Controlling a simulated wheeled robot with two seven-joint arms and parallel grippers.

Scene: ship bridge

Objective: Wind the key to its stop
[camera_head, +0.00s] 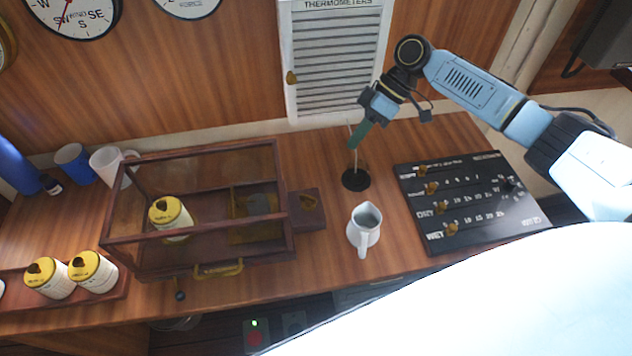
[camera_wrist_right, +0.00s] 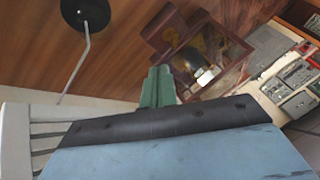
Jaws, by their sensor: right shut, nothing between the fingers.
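A small brass piece (camera_head: 308,202), which may be the key, sits on a dark wooden block (camera_head: 296,218) at the right end of a glazed wooden case (camera_head: 120,240). Inside the case stands a cream drum with a yellow top (camera_head: 170,215), beside a brass plate (camera_head: 240,210). My right gripper (camera_head: 356,140) points down, its green fingers shut and empty, above and to the right of the block. In the right wrist view the shut fingers (camera_wrist_right: 158,88) show with the case (camera_wrist_right: 237,52) beyond them. My left gripper is not in view.
A thin rod on a black round base (camera_head: 355,181) stands below my right gripper. A white jug (camera_head: 363,232) and a black board with brass sliders (camera_head: 480,215) are to the right. Yellow-topped drums (camera_head: 92,272) and mugs (camera_head: 108,165) are at left. A louvred box (camera_head: 335,60) is behind.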

